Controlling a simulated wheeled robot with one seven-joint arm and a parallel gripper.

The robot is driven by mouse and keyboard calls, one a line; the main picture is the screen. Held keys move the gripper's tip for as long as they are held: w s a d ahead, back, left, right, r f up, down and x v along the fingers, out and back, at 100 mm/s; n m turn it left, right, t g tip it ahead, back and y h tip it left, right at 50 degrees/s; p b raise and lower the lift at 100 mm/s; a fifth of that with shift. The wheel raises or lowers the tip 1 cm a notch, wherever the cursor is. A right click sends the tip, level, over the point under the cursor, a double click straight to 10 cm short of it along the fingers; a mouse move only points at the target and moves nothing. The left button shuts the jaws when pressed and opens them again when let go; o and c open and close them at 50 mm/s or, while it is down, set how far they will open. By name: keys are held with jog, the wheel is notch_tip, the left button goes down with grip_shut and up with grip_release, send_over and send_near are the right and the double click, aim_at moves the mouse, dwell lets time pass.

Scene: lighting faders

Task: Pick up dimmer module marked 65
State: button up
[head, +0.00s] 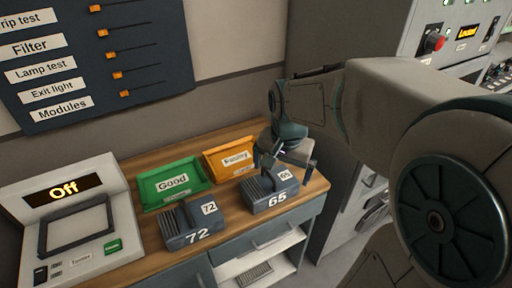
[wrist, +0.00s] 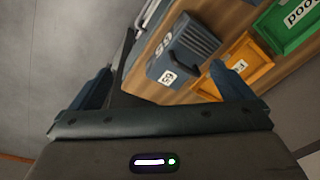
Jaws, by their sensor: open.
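The dimmer module marked 65 (head: 272,192) is a dark grey ribbed block on the wooden counter, near its right front corner. Its top label and front number both read 65. It also shows in the wrist view (wrist: 187,55), between and beyond my fingers. My gripper (head: 285,160) is just above and behind the module in the head view, with its fingers spread. In the wrist view my gripper (wrist: 160,85) has its two fingers wide apart and nothing between the tips. I cannot tell exactly how high the fingers are above the module.
A second module marked 72 (head: 192,225) stands to the left. A green tray labelled Good (head: 150,205) and an orange tray labelled Faulty (head: 210,160) lie behind the modules. A tester reading Off (head: 95,262) stands at the left. The counter's right edge is close to module 65.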

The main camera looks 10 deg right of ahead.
jog(key=w+f+m, duration=0.1)
jog(key=w+m, duration=0.1)
jog(key=w, duration=0.1)
jog(key=w+f+m+g+p, duration=0.1)
jog(key=w+m, duration=0.2)
jog(key=w, duration=0.1)
jog(key=w+f+m+p, duration=0.1)
jog(key=w+m, duration=0.1)
jog(key=w, duration=0.2)
jog(key=shift+d+f+m+g, duration=0.1)
jog(key=shift+f+m+g, duration=0.15)
jog(key=shift+m+g, duration=0.05)
jog(key=shift+w+f, duration=0.1)
jog(key=shift+f, duration=0.25)
jog(key=p, duration=0.1)
send_over(270, 182)
notch_tip(270, 182, down, 8)
jog(key=shift+w+r, duration=0.1)
jog(key=shift+w, duration=0.05)
jog(key=shift+f+p, duration=0.8)
jog(key=shift+f, duration=2)
jog(key=c, duration=1.4)
jog(key=shift+r, duration=0.2)
